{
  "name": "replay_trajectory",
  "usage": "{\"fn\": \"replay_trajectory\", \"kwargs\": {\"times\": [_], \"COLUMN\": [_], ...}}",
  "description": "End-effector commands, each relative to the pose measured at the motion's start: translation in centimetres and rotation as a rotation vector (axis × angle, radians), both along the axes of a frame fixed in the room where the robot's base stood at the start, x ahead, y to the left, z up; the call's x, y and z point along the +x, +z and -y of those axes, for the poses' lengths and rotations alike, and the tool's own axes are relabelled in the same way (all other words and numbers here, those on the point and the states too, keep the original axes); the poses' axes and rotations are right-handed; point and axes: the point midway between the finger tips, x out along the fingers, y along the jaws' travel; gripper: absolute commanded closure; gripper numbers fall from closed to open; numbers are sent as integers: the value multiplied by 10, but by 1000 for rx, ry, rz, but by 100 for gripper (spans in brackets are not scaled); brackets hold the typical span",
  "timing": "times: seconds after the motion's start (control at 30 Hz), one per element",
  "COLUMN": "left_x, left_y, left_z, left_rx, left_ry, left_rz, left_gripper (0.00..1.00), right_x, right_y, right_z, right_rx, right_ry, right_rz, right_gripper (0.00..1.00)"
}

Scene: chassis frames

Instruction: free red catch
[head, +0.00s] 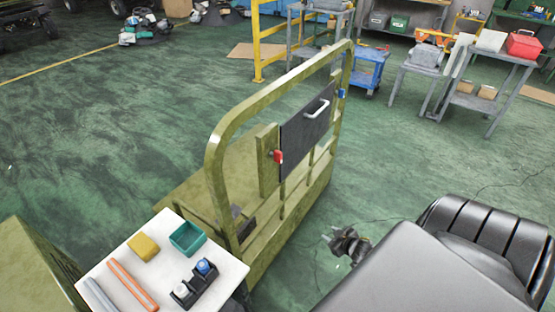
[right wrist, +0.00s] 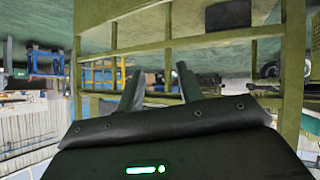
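The red catch (head: 278,156) sits at the left edge of a dark panel (head: 305,128) with a white handle (head: 317,109), in an upright olive frame (head: 216,150). A blue catch (head: 342,93) is at the panel's right side. My right gripper (head: 330,238) is low to the right of the frame, well apart from the red catch. In the right wrist view its two fingers (right wrist: 160,88) stand apart with nothing visible between them. I cannot make out the red catch there. My left gripper is not in view.
A white-topped table (head: 205,285) at the front left holds a green bin (head: 187,239), a yellow block (head: 144,247), and a black holder (head: 195,287). A blue cart (head: 368,72) and grey benches (head: 480,104) stand behind. Green floor is clear right of the frame.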

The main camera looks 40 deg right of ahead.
Motion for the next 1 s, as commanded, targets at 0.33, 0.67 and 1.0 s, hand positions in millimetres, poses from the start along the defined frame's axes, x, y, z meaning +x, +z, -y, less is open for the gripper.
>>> {"fn": "replay_trajectory", "kwargs": {"times": [0.33, 0.67, 1.0], "left_x": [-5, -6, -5], "left_y": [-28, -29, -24], "left_z": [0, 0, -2], "left_rx": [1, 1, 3], "left_ry": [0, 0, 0], "left_rz": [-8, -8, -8], "left_gripper": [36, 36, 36], "right_x": [126, 133, 173], "right_y": [261, 301, 303], "right_z": [-25, -45, -56], "right_rx": [206, 267, 265], "right_ry": [328, 400, 397], "right_rz": [549, 605, 610], "right_gripper": [64, 64, 64]}}
